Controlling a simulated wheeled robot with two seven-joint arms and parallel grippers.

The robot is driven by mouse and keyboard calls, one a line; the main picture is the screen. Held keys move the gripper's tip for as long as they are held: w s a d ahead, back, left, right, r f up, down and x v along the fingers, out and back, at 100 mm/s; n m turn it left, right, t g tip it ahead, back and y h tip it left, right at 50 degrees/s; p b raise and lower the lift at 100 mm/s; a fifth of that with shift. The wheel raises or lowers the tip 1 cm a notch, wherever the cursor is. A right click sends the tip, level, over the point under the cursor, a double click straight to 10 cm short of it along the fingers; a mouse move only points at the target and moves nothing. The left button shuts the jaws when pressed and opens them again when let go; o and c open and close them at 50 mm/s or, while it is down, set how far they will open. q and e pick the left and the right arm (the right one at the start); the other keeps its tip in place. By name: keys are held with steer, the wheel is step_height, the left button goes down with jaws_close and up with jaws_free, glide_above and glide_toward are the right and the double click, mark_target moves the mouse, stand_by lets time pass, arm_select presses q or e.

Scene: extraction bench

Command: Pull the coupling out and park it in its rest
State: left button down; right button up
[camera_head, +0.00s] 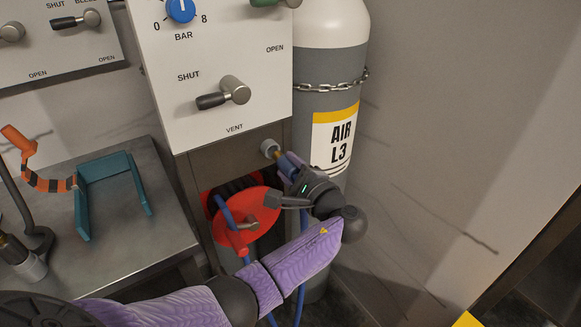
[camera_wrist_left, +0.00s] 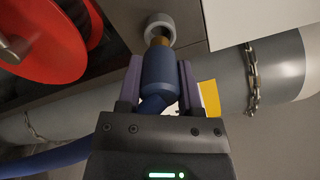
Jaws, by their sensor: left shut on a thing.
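The coupling is a dark blue sleeve (camera_wrist_left: 158,78) with a brass end; it also shows in the head view (camera_head: 287,167). My left gripper (camera_head: 291,170) is shut around the sleeve, with one purple-grey finger on each side in the left wrist view (camera_wrist_left: 159,85). The brass end meets the round grey socket (camera_head: 269,149) below the vent panel. In the left wrist view the brass overlaps the socket's mouth (camera_wrist_left: 160,24); how deep it sits cannot be told. A blue hose (camera_wrist_left: 45,160) trails from the coupling. I cannot tell which thing is the rest. My right gripper is not in view.
A red hose reel (camera_head: 262,205) is beside my left wrist. A grey AIR L3 cylinder (camera_head: 310,75), chained, stands behind. The vent panel (camera_head: 215,55) is above. A metal bench (camera_head: 130,245) at left holds a teal bracket (camera_head: 82,205) and an orange-black striped piece (camera_head: 27,165).

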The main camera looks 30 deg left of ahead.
mark_target(282, 160)
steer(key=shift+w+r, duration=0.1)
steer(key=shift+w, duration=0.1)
arm_select(q)
steer(key=shift+a, duration=0.1)
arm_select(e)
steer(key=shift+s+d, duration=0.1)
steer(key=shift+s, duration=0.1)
arm_select(q)
steer(key=shift+w+a, duration=0.2)
steer(key=shift+a, duration=0.2)
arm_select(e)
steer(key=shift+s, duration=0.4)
arm_select(q)
steer(key=shift+w+a, duration=0.15)
steer(key=shift+a, duration=0.25)
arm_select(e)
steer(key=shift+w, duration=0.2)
arm_select(q)
steer(key=shift+w+a, duration=0.15)
steer(key=shift+a, duration=0.2)
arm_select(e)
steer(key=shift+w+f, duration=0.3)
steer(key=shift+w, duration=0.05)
arm_select(q)
steer(key=shift+w+a, duration=0.15)
steer(key=shift+a, duration=0.15)
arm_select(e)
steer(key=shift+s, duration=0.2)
